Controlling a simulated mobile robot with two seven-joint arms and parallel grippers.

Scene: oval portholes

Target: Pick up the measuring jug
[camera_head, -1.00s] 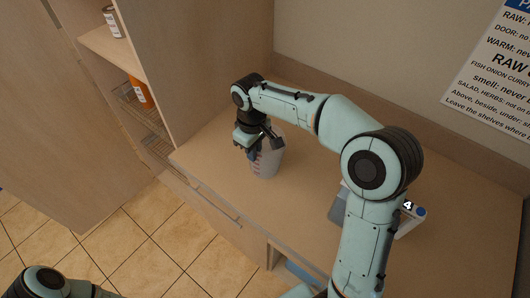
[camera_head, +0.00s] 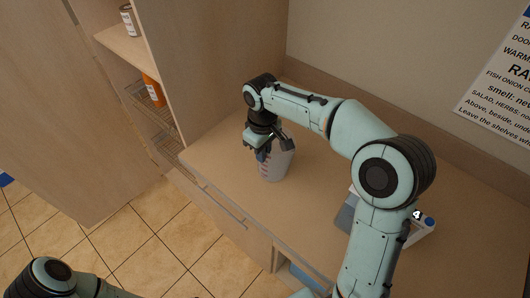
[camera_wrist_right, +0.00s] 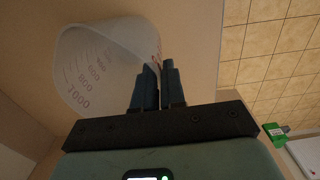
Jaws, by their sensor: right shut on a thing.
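The measuring jug (camera_head: 277,165) is translucent with red marks on its side and stands upright, or nearly so, on the wooden counter in the head view. In the right wrist view the jug (camera_wrist_right: 95,62) shows its open mouth and printed numbers. My right gripper (camera_head: 265,152) is at the jug's left rim. In the right wrist view the two dark fingers (camera_wrist_right: 158,85) are shut on the jug's wall. I cannot tell whether the jug's base touches the counter. Of my left arm only a link shows at the lower left; its gripper is out of view.
The counter (camera_head: 310,210) is clear around the jug. A box-like item marked 4 (camera_head: 420,228) lies at the right, partly behind my right arm. A tall cabinet (camera_head: 215,60) stands at the left, with a jar (camera_head: 129,20) and an orange container (camera_head: 153,90) on its shelves.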

